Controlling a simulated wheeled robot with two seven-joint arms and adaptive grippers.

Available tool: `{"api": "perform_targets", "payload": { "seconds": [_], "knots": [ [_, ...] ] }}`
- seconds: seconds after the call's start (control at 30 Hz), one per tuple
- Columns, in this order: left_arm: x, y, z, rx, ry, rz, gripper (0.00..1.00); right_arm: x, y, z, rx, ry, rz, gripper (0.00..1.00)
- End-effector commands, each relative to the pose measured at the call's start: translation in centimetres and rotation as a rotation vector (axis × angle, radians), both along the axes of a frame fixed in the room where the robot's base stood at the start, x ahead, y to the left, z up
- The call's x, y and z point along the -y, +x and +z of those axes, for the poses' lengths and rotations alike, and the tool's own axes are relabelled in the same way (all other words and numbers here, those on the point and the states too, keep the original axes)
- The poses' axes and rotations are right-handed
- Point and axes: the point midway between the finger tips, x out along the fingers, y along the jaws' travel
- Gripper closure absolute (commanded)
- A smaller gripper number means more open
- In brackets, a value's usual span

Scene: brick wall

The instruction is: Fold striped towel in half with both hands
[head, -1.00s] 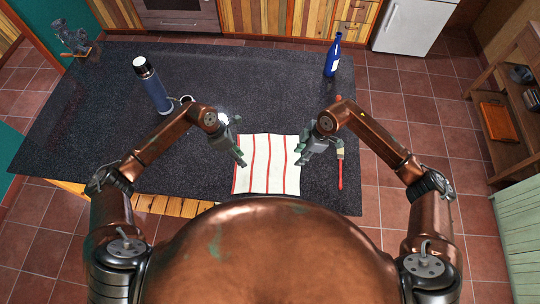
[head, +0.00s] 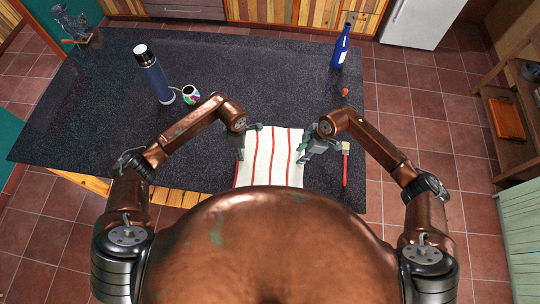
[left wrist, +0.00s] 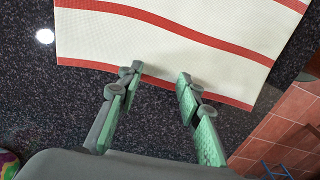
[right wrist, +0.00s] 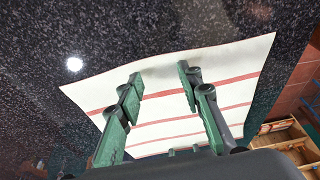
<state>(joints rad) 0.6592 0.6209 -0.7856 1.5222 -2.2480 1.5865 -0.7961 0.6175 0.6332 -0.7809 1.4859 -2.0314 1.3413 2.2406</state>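The white towel with red stripes (head: 269,165) lies spread flat near the front edge of the dark counter. My left gripper (head: 250,143) is at its left edge. In the left wrist view, the open left fingers (left wrist: 160,72) reach over the towel's striped edge, with cloth showing between the tips. My right gripper (head: 304,150) is at the towel's right edge. In the right wrist view, the open right fingers (right wrist: 160,72) straddle the towel's near edge, which looks slightly wavy there. Whether any fingertip touches the cloth I cannot tell.
A blue flask (head: 153,75) and a patterned mug (head: 191,95) stand on the counter (head: 262,80) at left. A blue bottle (head: 340,48) stands at back right. A brush with a red handle (head: 345,170) lies right of the towel, near my right gripper. The counter's middle is clear.

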Motion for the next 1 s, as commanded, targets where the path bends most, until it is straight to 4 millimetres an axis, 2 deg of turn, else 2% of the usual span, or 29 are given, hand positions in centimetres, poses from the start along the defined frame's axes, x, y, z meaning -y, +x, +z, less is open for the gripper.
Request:
{"api": "perform_targets", "payload": {
  "seconds": [0.47, 1.0],
  "knots": [
    [-0.04, -0.03, -0.57, 0.000, -0.001, 0.002, 0.67, -0.04, -0.02, -0.57, -0.001, 0.000, 0.001, 0.67],
    [-0.06, -0.06, -0.51, 0.000, -0.001, 0.002, 0.85, 0.02, -0.11, -0.63, -0.003, -0.003, 0.002, 0.85]
  ]
}}
